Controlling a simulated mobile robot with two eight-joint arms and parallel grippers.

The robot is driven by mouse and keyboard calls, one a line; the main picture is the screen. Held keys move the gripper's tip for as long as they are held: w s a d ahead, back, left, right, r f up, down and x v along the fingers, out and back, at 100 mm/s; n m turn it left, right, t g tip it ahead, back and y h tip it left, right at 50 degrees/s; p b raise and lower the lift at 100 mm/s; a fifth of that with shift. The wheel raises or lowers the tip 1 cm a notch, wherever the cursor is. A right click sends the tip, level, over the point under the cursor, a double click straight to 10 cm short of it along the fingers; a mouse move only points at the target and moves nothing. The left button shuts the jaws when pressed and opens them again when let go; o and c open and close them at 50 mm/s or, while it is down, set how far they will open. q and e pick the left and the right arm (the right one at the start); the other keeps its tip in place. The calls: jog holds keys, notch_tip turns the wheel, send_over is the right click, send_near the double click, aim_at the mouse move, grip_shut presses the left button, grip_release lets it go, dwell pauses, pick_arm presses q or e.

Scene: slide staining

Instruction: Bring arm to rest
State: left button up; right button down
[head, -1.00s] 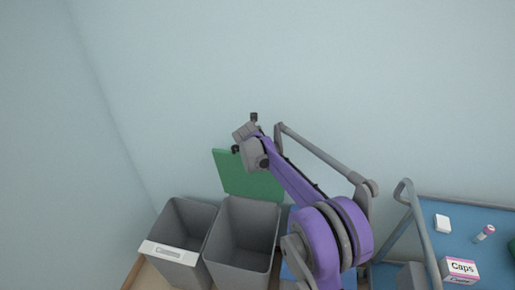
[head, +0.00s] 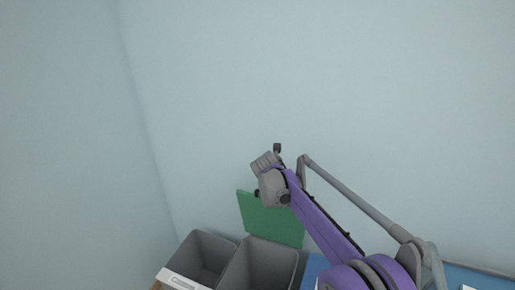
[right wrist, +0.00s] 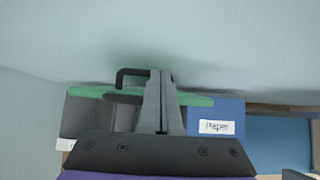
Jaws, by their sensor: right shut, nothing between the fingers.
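My right arm (head: 325,225), purple and grey, comes in from the lower right of the head view and reaches up toward the wall. Its far end is in front of the raised green lid. In the right wrist view my right gripper (right wrist: 160,76) is shut, its two grey fingers together with nothing between them. The fingers overlap the green lid (right wrist: 198,100) in that view; I cannot tell how far apart they are. My left gripper is in neither view.
Two grey bins (head: 203,256) (head: 262,267) stand by the wall, with the green lid (head: 258,217) raised behind one. A blue bin labelled Paper (right wrist: 222,110) is beside them. A blue surface (head: 482,278) shows at the lower right. The wall above is bare.

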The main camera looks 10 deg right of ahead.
jog(key=s+a+r+m+g+y, duration=0.1)
jog(key=s+a+m+y, duration=0.15)
jog(key=s+m, duration=1.65)
jog(key=s+a+f+m+y, duration=0.1)
jog(key=s+f+m, duration=0.3)
jog(key=s, duration=0.7)
jog(key=s+a+f+m+y, duration=0.1)
jog(key=s+a+f+m, duration=0.2)
jog(key=s+m, duration=0.3)
jog(key=s+f, duration=0.1)
jog(key=s, duration=0.4)
jog(key=shift+s+g, duration=0.3)
jog(key=shift+s, duration=0.1)
